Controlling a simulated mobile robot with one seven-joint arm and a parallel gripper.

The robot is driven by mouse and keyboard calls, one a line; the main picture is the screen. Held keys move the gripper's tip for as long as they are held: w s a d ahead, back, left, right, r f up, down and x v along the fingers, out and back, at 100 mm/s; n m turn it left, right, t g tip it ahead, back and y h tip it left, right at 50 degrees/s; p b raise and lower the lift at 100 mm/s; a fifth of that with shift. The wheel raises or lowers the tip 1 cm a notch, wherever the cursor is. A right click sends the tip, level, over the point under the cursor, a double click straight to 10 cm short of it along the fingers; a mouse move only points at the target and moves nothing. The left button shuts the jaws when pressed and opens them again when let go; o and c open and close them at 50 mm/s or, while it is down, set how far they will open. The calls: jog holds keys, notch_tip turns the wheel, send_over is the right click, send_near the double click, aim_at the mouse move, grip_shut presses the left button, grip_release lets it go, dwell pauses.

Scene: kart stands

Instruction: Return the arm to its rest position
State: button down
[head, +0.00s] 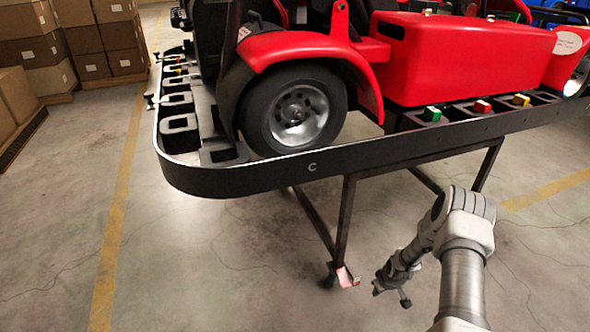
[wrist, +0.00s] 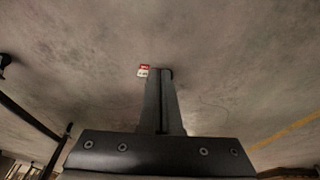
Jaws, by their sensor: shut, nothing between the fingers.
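My arm (head: 462,270) rises at the lower right of the head view and bends down toward the floor. My gripper (head: 390,292) hangs low in front of the kart stand, apart from it and clear of the stand's leg to its left.
A black kart stand (head: 250,180) marked C carries a red kart (head: 440,55) and blocks (head: 432,113) in trays along its edge. Its dark leg (head: 343,220) reaches the floor. Cardboard boxes (head: 105,30) stand at the back left.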

jog(key=a+r+m+h, duration=0.1)
jog(key=a+r+h, duration=0.15)
jog(key=r, duration=3.15)
jog(key=s+a+r+m+t, duration=0.1)
jog(key=s+a+r, duration=0.2)
jog(key=s+r, duration=0.45)
jog(key=s+a+r+m, duration=0.1)
jog(key=s+a+r, duration=0.25)
jog(key=r, duration=0.65)
jog(key=s+a+r+m+t+y, duration=0.1)
jog(key=s+a+r, duration=0.1)
jog(key=s, duration=0.7)
jog(key=s+a+r+y, duration=0.1)
jog(key=s+a+r, duration=0.15)
jog(key=s, duration=0.65)
notch_tip(320, 180, up, 25)
jog(key=p, duration=2.5)
jog(key=shift+d+f, duration=0.1)
jog(key=shift+d, duration=0.05)
